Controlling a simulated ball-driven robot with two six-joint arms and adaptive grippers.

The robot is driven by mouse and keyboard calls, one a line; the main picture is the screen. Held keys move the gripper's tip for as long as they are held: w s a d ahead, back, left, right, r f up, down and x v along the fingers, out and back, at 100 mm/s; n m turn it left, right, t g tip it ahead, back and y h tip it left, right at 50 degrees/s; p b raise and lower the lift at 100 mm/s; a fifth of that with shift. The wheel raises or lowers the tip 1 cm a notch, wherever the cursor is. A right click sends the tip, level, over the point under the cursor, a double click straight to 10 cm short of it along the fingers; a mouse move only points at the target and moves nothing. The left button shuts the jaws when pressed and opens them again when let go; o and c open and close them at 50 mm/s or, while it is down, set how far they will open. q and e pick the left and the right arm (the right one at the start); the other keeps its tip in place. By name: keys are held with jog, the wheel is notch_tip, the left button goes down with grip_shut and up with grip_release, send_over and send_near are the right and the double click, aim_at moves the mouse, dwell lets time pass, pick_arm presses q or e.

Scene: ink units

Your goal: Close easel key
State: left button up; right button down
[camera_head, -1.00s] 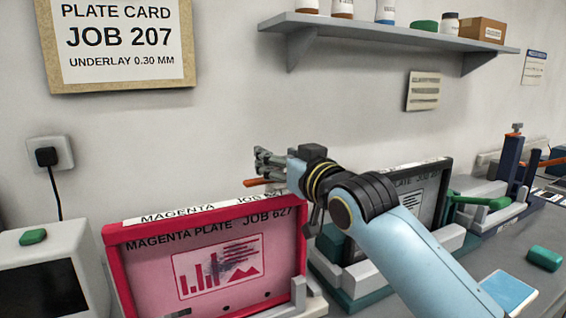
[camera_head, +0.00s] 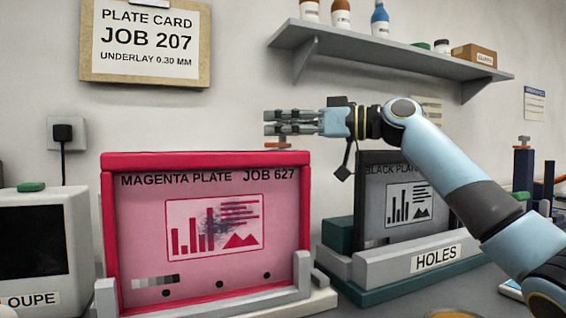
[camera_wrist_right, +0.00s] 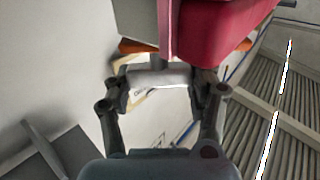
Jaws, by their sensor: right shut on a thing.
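The magenta plate easel (camera_head: 310,220) stands upright with its red frame, the "JOB 627" plate inside. My right gripper (camera_head: 268,122) is above the right end of its top bar, reaching in from the right with its fingers pointing left. A small orange key (camera_head: 286,139) shows just under the fingers. In the right wrist view, my right gripper's fingers (camera_wrist_right: 160,85) are closed around a pale grey piece, with orange key ends (camera_wrist_right: 130,46) showing beyond it. The fingers partly hide the key, so its exact angle is unclear. My left gripper is out of view.
A black plate holder (camera_head: 375,265) marked "HOLES" stands to the right under my arm. A grey loupe box (camera_head: 40,240) stands at the left. A wall shelf (camera_head: 390,60) with bottles hangs above.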

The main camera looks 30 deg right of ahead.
jog(key=n+g+y+b, duration=0.2)
jog(key=shift+f+g, duration=0.2)
jog(key=shift+g, duration=0.2)
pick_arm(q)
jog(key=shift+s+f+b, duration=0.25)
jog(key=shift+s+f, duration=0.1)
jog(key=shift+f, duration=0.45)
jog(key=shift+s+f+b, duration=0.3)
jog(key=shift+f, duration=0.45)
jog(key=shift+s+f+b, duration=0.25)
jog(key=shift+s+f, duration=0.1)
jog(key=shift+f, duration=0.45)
pick_arm(e)
jog(key=shift+r+n+g+y, duration=0.1)
jog(key=shift+n+g+y, duration=0.5)
jog(key=shift+n+g, duration=0.3)
jog(key=shift+c, duration=2)
grip_release()
jog(key=shift+a, duration=0.1)
jog(key=shift+r, duration=0.1)
notch_tip(320, 180, up, 10)
jog(key=shift+f, duration=0.1)
